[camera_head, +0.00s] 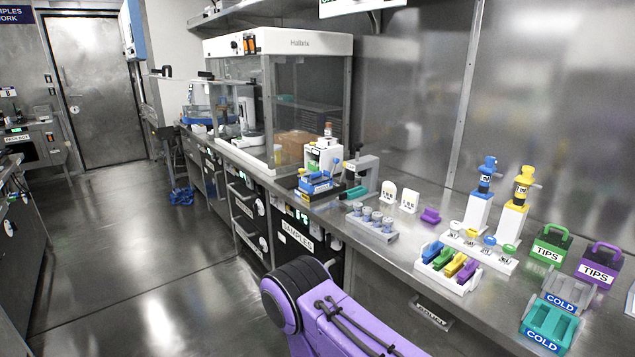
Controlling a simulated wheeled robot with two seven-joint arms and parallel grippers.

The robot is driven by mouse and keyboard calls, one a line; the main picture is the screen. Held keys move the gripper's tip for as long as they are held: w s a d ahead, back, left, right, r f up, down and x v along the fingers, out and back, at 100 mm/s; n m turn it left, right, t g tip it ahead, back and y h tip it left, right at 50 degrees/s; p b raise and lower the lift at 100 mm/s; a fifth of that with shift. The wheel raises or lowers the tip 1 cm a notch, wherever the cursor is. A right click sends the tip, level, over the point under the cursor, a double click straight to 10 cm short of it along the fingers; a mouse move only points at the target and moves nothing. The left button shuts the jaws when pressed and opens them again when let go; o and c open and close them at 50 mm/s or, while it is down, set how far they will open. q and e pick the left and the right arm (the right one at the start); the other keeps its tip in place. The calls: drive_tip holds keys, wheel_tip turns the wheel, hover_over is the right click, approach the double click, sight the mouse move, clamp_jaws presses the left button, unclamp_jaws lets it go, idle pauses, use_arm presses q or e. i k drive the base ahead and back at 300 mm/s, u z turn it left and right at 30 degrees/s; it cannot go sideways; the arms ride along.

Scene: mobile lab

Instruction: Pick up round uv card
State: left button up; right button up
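Two small white cards stand upright near the back of the steel bench in the head view. The left one has a rounded top and looks like the round uv card (388,192). The right one is a squarer white card (409,201), close beside it. Both have small dark print too small to read. A purple link of my own arm shows at the bottom middle, in front of the bench. Neither of my grippers is in view.
A grey rack with several vials (372,222) stands in front of the cards. A small purple block (430,216) lies to their right. A clamp-like device (357,176) stands left. Colored tube holders (449,268), TIPS boxes (550,245) and COLD blocks (550,326) fill the right side.

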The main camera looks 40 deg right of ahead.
sight(389, 189)
drive_tip(key=i, duration=2.35)
drive_tip(key=z, duration=3.45)
